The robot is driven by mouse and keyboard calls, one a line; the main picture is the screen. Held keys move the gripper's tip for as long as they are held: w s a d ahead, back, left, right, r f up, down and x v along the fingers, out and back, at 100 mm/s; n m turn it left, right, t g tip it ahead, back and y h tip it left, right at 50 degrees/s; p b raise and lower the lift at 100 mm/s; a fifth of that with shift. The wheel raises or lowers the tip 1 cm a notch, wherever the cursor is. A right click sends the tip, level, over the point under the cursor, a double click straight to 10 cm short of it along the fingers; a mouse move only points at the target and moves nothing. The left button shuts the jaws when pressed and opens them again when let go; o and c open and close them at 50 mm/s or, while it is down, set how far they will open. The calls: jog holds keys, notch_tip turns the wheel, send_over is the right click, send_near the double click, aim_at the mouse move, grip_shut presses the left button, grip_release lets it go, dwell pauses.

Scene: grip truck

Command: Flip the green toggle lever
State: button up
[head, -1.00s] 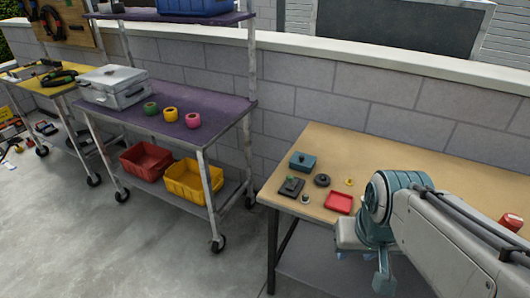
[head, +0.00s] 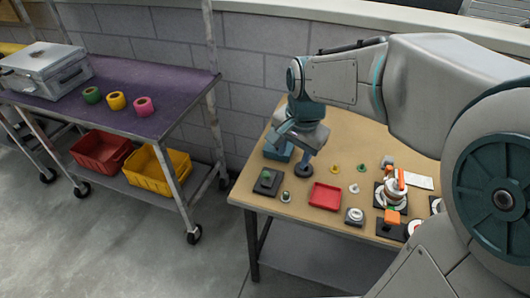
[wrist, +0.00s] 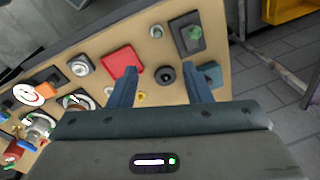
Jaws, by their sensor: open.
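The green toggle lever (head: 266,175) stands on a dark rectangular base at the table's left front corner. In the wrist view the green lever (wrist: 195,32) shows on its dark plate at the upper right, beyond my fingertips. My gripper (head: 299,142) is open and empty above the left part of the table, behind and to the right of the lever. In the wrist view my gripper's (wrist: 159,74) two fingers point toward the table, apart from the lever. Between them a dark round knob (wrist: 165,75) shows.
A teal box (head: 276,153) sits behind the lever, partly hidden by my gripper. A small post with a green top (head: 286,196) and a red tray (head: 325,196) are right of the lever. Several switches and parts crowd the table's right side. A purple-topped cart (head: 150,86) stands left.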

aim_at(266, 173)
jog(key=w+a+f+m, duration=0.4)
jog(key=w+a, duration=0.1)
jog(key=a, duration=0.1)
jog(key=shift+g, duration=0.3)
jog(key=f, duration=0.4)
jog(key=w+f, duration=0.1)
jog(key=f, duration=0.3)
jog(key=f+b, duration=0.1)
jog(key=f, duration=0.4)
jog(key=shift+w+a, duration=0.15)
jog(key=shift+a, duration=0.05)
jog(key=shift+r, duration=0.1)
grip_shut()
